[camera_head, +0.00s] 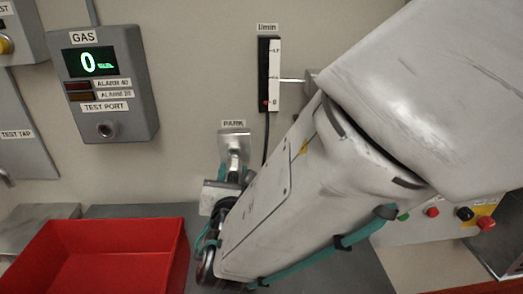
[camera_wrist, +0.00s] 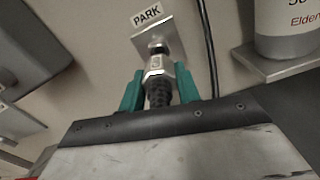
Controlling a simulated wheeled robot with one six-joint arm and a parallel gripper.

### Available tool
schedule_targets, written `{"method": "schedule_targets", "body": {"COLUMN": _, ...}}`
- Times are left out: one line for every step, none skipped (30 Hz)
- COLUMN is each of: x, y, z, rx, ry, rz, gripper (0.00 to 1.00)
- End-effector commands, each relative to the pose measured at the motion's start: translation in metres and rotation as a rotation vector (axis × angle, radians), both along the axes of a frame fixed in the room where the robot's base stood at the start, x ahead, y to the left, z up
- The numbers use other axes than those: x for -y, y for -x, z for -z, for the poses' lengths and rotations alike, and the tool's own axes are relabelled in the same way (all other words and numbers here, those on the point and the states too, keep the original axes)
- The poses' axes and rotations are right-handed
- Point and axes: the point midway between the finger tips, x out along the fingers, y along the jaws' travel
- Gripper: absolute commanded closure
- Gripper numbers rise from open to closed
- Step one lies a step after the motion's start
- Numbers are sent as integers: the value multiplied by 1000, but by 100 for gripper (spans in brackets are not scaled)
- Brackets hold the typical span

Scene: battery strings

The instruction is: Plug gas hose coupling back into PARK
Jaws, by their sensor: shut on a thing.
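My gripper (camera_wrist: 158,84) has two teal fingers, shut on the gas hose coupling (camera_wrist: 154,67), which has a metal body and a black ribbed rear part. The coupling points at the metal bracket (camera_wrist: 178,36) under the PARK label (camera_wrist: 146,15). Its front end meets or nearly meets the dark fitting there; I cannot tell whether it is seated. In the head view, the PARK bracket (camera_head: 235,139) is on the wall and my gripper (camera_head: 234,174) is just below it. My arm hides much of that area.
A grey GAS box (camera_head: 103,84) reads 0 and has a TEST PORT (camera_head: 106,129). A flow gauge (camera_head: 269,75) and a dark hose are right of PARK. A red bin (camera_head: 100,255) stands at lower left. A cylinder (camera_wrist: 287,28) on a shelf is at right in the wrist view.

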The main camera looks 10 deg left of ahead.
Motion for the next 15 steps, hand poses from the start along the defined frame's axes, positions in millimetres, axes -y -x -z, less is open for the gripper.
{"method": "schedule_targets", "body": {"x": 0, "y": 0, "z": 0, "rx": 1, "ry": 0, "rz": 0, "gripper": 99}}
{"method": "schedule_targets", "body": {"x": 0, "y": 0, "z": 0, "rx": 1, "ry": -1, "rz": 0, "gripper": 99}}
{"method": "schedule_targets", "body": {"x": 0, "y": -1, "z": 0, "rx": 1, "ry": -1, "rz": 0, "gripper": 99}}
{"method": "schedule_targets", "body": {"x": 0, "y": -1, "z": 0, "rx": 1, "ry": -1, "rz": 0, "gripper": 99}}
{"method": "schedule_targets", "body": {"x": 0, "y": -2, "z": 0, "rx": 1, "ry": -1, "rz": 0, "gripper": 99}}
{"method": "schedule_targets", "body": {"x": -1, "y": -3, "z": 0, "rx": 1, "ry": -1, "rz": 0, "gripper": 99}}
{"method": "schedule_targets", "body": {"x": -1, "y": -3, "z": -1, "rx": 1, "ry": -1, "rz": 0, "gripper": 99}}
{"method": "schedule_targets", "body": {"x": -1, "y": -4, "z": -1, "rx": 1, "ry": -1, "rz": 1, "gripper": 99}}
{"method": "schedule_targets", "body": {"x": -1, "y": -5, "z": 0, "rx": 1, "ry": -1, "rz": 1, "gripper": 99}}
{"method": "schedule_targets", "body": {"x": -1, "y": -6, "z": 0, "rx": 1, "ry": -1, "rz": 1, "gripper": 99}}
{"method": "schedule_targets", "body": {"x": -1, "y": -7, "z": 0, "rx": 1, "ry": -1, "rz": 1, "gripper": 99}}
{"method": "schedule_targets", "body": {"x": -2, "y": -8, "z": 0, "rx": 1, "ry": -1, "rz": 1, "gripper": 99}}
{"method": "schedule_targets", "body": {"x": -2, "y": -8, "z": 0, "rx": 1, "ry": -1, "rz": 1, "gripper": 99}}
{"method": "schedule_targets", "body": {"x": -2, "y": -9, "z": 0, "rx": 0, "ry": -1, "rz": 2, "gripper": 99}}
{"method": "schedule_targets", "body": {"x": -2, "y": -10, "z": 0, "rx": 1, "ry": 0, "rz": 1, "gripper": 99}}
